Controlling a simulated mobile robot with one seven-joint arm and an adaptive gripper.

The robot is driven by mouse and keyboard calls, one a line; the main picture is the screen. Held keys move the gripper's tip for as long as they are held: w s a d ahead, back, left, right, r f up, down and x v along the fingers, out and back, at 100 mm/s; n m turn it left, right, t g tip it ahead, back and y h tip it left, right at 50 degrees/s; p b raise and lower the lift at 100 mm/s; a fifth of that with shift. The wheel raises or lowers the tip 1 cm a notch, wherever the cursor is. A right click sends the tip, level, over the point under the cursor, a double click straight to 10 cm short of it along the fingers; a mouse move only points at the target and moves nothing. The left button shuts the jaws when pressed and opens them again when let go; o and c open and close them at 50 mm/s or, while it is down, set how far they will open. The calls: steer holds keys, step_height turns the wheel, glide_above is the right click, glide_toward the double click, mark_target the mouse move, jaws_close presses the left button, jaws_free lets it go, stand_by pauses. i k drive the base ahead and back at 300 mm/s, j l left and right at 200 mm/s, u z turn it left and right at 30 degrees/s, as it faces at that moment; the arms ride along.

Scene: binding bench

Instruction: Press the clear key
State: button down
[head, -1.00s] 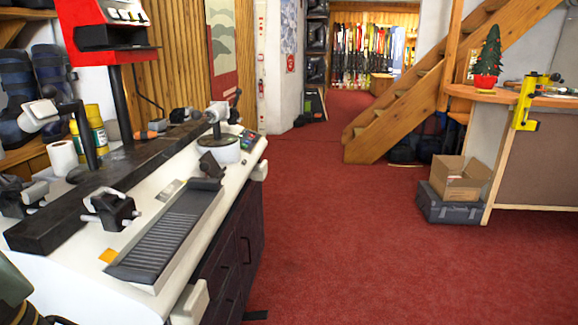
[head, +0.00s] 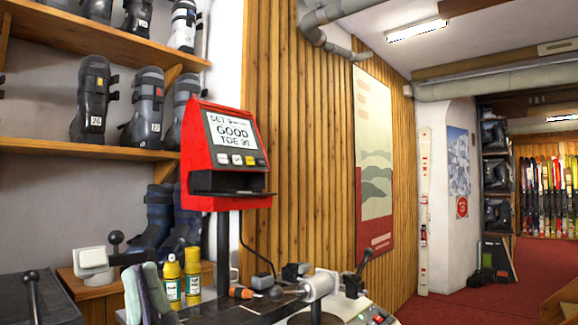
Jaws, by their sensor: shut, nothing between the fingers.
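The red tester unit (head: 228,158) stands on a dark post at the centre left, above the bench. Its lit screen (head: 232,132) shows a few lines of text, with "GOOD" and "TOE" legible. Under the screen is a short row of small keys: pale ones to the left (head: 222,158) and a yellow one (head: 250,161) at the right end. The key labels are too small to read, so I cannot tell which is the clear key. A dark ledge juts out below the keys. My gripper is not in view.
Yellow bottles (head: 172,279), a white clamp-like part (head: 92,264) and hanging cloths (head: 150,293) crowd the bench below. A small panel with red and green buttons (head: 378,318) is at the lower right. Boot shelves (head: 80,150) are behind left. Red floor (head: 440,305) is open to the right.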

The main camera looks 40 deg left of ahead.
mark_target(261, 161)
steer(key=i+l, duration=0.15)
steer(key=i, duration=0.3)
steer(key=i+l, duration=0.15)
steer(key=i, duration=0.3)
steer(key=i+l, duration=0.15)
steer(key=i, duration=0.3)
steer(key=i+l, duration=0.15)
steer(key=i, duration=0.3)
steer(key=u, duration=1.4)
